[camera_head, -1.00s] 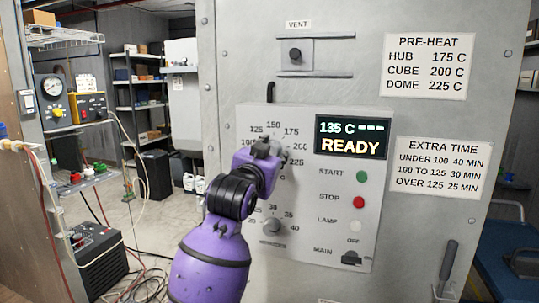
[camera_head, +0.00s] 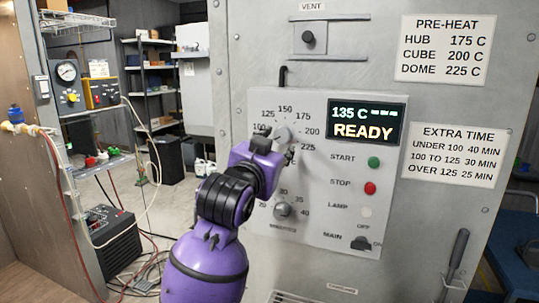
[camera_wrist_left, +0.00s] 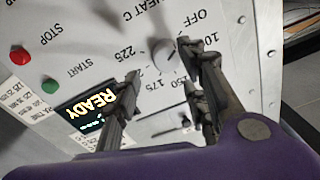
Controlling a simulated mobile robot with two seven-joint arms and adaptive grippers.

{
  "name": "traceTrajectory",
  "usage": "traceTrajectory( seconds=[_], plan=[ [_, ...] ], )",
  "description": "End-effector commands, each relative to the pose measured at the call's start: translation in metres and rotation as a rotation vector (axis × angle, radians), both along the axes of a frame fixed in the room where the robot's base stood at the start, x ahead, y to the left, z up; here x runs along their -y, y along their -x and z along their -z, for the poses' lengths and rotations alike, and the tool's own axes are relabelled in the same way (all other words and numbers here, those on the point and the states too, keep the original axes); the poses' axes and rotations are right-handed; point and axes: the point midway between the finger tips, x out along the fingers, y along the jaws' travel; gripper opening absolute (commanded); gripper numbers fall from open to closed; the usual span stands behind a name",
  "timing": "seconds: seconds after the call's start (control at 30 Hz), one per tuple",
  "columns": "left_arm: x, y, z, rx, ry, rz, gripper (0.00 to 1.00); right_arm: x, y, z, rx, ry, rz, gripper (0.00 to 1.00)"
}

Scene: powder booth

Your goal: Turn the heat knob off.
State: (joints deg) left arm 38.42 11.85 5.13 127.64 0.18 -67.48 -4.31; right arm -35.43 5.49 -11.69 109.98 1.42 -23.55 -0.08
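The heat knob (camera_head: 281,134) is a round grey knob on the oven's control panel (camera_head: 318,240), inside a dial running from OFF to 225. My purple left gripper (camera_head: 273,150) is in front of it and hides the dial's lower left part. In the left wrist view the knob (camera_wrist_left: 165,54) shows between the two dark fingertips of the left gripper (camera_wrist_left: 160,62). The fingers are open and apart, with a gap beside the knob; I cannot tell any contact. The knob's exact setting is unclear. My right gripper is not in view.
The display (camera_head: 362,122) reads 135 C and READY. The minutes knob (camera_head: 282,209) sits below the heat dial. START (camera_head: 374,162) and STOP (camera_head: 370,188) buttons, a lamp and the main switch (camera_head: 361,243) are at the right. A door handle (camera_head: 455,262) stands further right.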

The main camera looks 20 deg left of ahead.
Motion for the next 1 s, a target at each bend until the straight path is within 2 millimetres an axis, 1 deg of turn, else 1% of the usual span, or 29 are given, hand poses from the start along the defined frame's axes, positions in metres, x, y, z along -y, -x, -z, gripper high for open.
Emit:
traceTrajectory(
  seconds=[0.03, 0.1, 0.2, 0.33, 0.47, 0.83, 0.9, 1.0],
  plan=[
    [0.000, 0.012, 0.000, 0.003, -0.001, 0.001, 0.40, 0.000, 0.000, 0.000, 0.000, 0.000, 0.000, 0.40],
    [0.000, 0.025, 0.000, 0.003, -0.001, 0.001, 0.40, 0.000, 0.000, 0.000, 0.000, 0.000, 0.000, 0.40],
    [0.000, 0.040, 0.000, 0.003, -0.001, 0.001, 0.40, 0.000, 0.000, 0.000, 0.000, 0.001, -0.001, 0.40],
    [0.000, 0.052, 0.000, 0.004, 0.000, 0.002, 0.40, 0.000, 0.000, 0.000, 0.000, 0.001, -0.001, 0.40],
    [0.000, 0.056, 0.000, 0.003, 0.000, 0.002, 0.40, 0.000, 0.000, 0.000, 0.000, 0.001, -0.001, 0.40],
    [0.000, 0.055, 0.000, 0.004, 0.001, 0.001, 0.40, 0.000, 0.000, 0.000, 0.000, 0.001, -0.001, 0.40],
    [0.001, 0.056, -0.004, 0.019, 0.003, 0.004, 0.40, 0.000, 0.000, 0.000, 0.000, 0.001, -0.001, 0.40],
    [0.003, 0.053, -0.015, 0.070, 0.010, 0.016, 0.40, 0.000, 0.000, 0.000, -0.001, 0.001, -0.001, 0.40]
  ],
)
